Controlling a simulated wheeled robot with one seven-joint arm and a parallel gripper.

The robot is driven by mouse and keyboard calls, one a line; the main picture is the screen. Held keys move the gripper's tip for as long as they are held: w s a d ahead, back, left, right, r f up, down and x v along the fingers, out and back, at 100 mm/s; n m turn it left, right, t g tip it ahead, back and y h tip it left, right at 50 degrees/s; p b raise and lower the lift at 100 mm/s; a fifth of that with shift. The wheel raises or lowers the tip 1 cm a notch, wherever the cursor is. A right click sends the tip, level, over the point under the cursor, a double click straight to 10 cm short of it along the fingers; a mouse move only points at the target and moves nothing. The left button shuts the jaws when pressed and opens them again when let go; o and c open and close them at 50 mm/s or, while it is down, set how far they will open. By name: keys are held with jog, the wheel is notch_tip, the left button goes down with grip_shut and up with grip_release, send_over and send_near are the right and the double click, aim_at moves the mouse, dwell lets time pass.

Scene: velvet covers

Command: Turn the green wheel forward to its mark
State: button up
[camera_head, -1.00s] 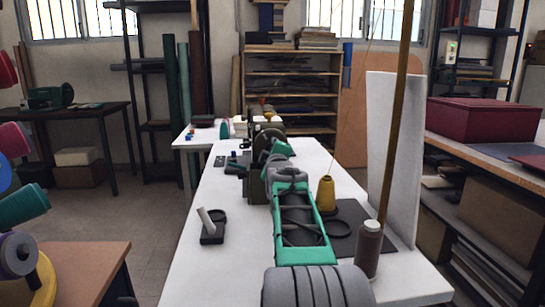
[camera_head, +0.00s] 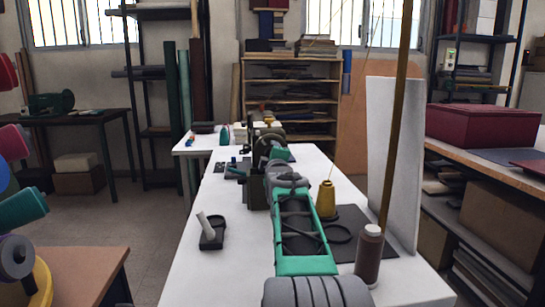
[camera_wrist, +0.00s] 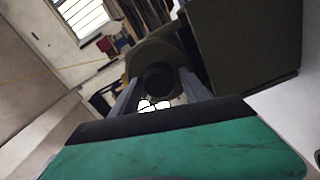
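The sewing machine with a dark olive body stands on the white table, partly hidden behind my arm in the head view. A dark round wheel (camera_head: 268,141) shows above my wrist there; its green is hardly visible. In the wrist view a dark olive round part (camera_wrist: 147,54), likely the wheel, with a black centre, lies straight ahead between the fingers. My gripper (camera_wrist: 158,84) has its two grey fingers apart, one on each side of this round part. Whether they touch it is unclear. No mark can be made out.
On the white table (camera_head: 200,270) are a black holder with a pale stick (camera_head: 211,231), a yellow thread cone (camera_head: 326,200), a brown spool (camera_head: 369,255) and a dark mat. A tall white panel (camera_head: 394,160) and a brown pole stand at right. The table's left side is mostly clear.

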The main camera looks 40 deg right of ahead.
jog(key=shift+o, duration=0.7)
jog(key=shift+r, duration=0.1)
jog(key=v, duration=0.8)
jog(key=shift+p, duration=0.3)
jog(key=shift+w, duration=0.15)
